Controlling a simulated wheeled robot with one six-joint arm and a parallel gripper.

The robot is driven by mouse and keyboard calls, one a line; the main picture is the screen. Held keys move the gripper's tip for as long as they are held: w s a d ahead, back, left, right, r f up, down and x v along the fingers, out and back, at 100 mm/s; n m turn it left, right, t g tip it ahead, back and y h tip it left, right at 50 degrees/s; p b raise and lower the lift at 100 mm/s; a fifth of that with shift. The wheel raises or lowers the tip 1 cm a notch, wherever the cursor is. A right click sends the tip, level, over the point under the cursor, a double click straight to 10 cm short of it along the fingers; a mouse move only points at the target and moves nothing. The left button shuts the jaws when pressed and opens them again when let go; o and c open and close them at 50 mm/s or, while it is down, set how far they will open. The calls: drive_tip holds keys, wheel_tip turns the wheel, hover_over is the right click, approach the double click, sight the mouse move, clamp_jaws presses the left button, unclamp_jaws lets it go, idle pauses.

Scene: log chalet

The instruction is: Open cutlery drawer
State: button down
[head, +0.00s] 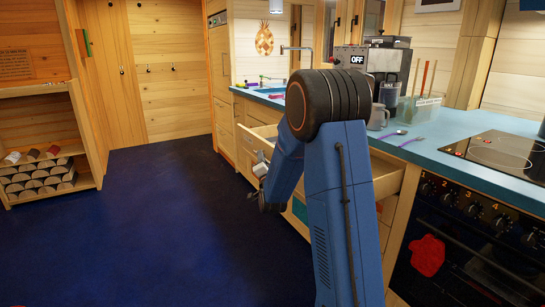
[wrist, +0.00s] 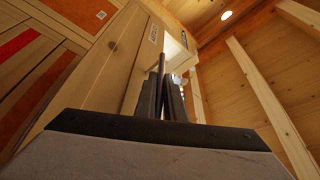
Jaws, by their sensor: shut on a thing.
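The cutlery drawer (head: 389,183) is a pale wooden drawer under the blue worktop. It is pulled out from the cabinet, and its far part shows left of my arm. My arm hides its middle and most of its front. My gripper (head: 262,168) is low at the drawer's front, left of my arm's elbow. In the wrist view, the dark fingers of my gripper (wrist: 168,85) point up beside a pale wooden panel and are shut on the drawer's handle, which they mostly hide.
The oven (head: 470,245) with a red mitt stands right of the drawer. A spoon (head: 388,135), a purple-handled fork (head: 412,142), a grey mug (head: 377,117) and a coffee machine (head: 370,65) are on the worktop (head: 440,125). The dark blue floor (head: 150,235) is clear on the left.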

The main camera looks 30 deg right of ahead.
drive_tip(key=shift+a+f, duration=0.1)
drive_tip(key=shift+a, duration=0.7)
drive_tip(key=c, duration=1.8)
unclamp_jaws()
drive_tip(key=shift+c, duration=0.2)
